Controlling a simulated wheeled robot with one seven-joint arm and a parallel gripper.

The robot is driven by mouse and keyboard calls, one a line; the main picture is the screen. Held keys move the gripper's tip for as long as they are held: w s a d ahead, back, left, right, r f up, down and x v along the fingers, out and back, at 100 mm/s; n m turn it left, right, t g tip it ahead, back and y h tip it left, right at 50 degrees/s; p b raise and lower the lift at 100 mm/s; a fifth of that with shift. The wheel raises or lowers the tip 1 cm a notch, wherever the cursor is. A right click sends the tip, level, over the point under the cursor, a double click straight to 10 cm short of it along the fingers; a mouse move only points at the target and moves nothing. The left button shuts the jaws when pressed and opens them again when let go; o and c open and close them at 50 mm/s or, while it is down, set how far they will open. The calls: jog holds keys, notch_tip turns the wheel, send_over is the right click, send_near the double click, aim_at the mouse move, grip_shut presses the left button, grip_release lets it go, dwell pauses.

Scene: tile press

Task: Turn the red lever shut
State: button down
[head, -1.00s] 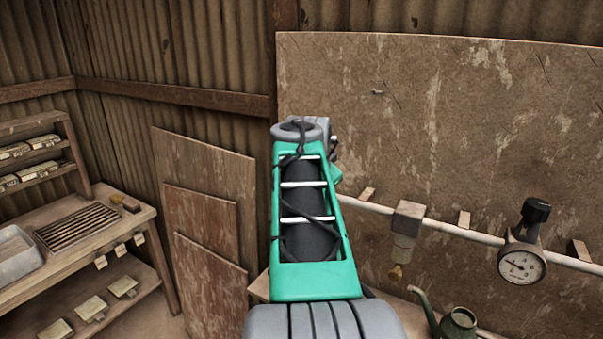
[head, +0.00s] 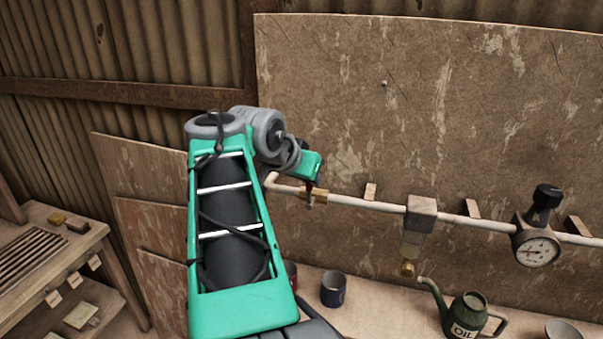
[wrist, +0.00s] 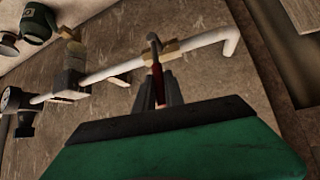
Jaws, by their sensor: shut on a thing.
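The red lever (wrist: 157,84) sits on a brass valve (wrist: 142,50) on the white pipe. In the wrist view it lies between my gripper's fingers (wrist: 158,90), which are shut on it. In the head view my gripper (head: 312,184) is at the valve (head: 314,197), near the pipe's left bend. Only a small bit of red shows there. The green wrist housing hides most of the lever in the head view.
The white pipe (head: 385,205) runs right along the board (head: 420,110), past a grey filter block (head: 421,215) and a pressure gauge (head: 538,250). Below stand a dark mug (head: 333,289) and a green oil can (head: 464,312). Wooden panels (head: 155,230) lean at left.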

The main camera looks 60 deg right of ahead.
jog(key=shift+f, duration=0.1)
jog(key=c, duration=1.4)
grip_release()
jog(key=shift+c, duration=0.2)
jog(key=v, duration=0.7)
jog(key=shift+a+r, duration=0.3)
jog(key=shift+r, duration=0.05)
